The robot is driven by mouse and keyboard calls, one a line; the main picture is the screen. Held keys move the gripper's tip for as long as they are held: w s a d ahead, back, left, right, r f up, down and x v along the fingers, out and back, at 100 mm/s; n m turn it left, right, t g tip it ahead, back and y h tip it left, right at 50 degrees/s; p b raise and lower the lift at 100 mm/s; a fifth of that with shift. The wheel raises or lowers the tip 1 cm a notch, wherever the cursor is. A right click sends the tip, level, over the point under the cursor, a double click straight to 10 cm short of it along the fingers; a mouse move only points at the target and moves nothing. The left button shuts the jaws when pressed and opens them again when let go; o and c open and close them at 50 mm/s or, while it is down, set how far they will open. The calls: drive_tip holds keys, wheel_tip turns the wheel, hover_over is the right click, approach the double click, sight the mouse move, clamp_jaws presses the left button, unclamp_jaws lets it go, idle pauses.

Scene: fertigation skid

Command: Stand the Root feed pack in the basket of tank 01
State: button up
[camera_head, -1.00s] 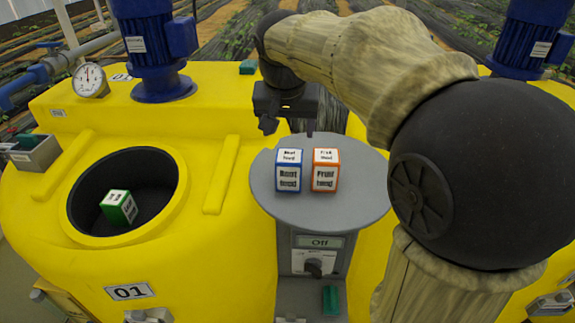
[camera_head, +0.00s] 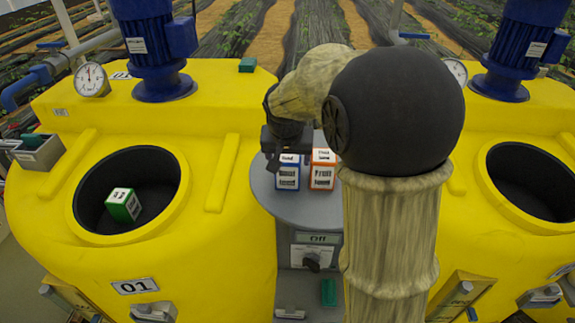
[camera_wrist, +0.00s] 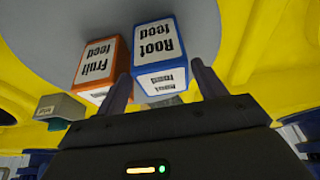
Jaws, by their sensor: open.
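The Root feed pack (camera_head: 288,176), a white box with blue edges, stands upright on the round grey table. It also shows in the wrist view (camera_wrist: 157,50), labelled "Root feed". My gripper (camera_head: 288,158) is open and empty, just behind and above this pack in the head view. In the wrist view its two fingers (camera_wrist: 163,88) point toward the pack, one on each side of its near end. I cannot tell whether they touch it. Tank 01 (camera_head: 135,286) is the yellow tank at the left. A green-edged pack (camera_head: 123,205) lies tilted inside its dark round basket opening (camera_head: 160,175).
The orange-edged Fruit feed pack (camera_head: 322,170) stands close beside the Root feed pack, also in the wrist view (camera_wrist: 97,62). The grey round table (camera_head: 290,211) sits on a post with an "Off" switch (camera_head: 312,258). A second yellow tank with an empty-looking opening (camera_head: 525,185) is at right.

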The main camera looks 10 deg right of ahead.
drive_tip(key=shift+f, duration=0.2)
drive_tip(key=shift+p+x, duration=1.5)
drive_tip(key=shift+x, duration=1.15)
drive_tip(key=shift+w, duration=0.1)
drive_tip(key=shift+r, duration=0.1)
drive_tip(key=c, duration=1.1)
wheel_tip(320, 180, up, 10)
drive_tip(key=b, duration=0.3)
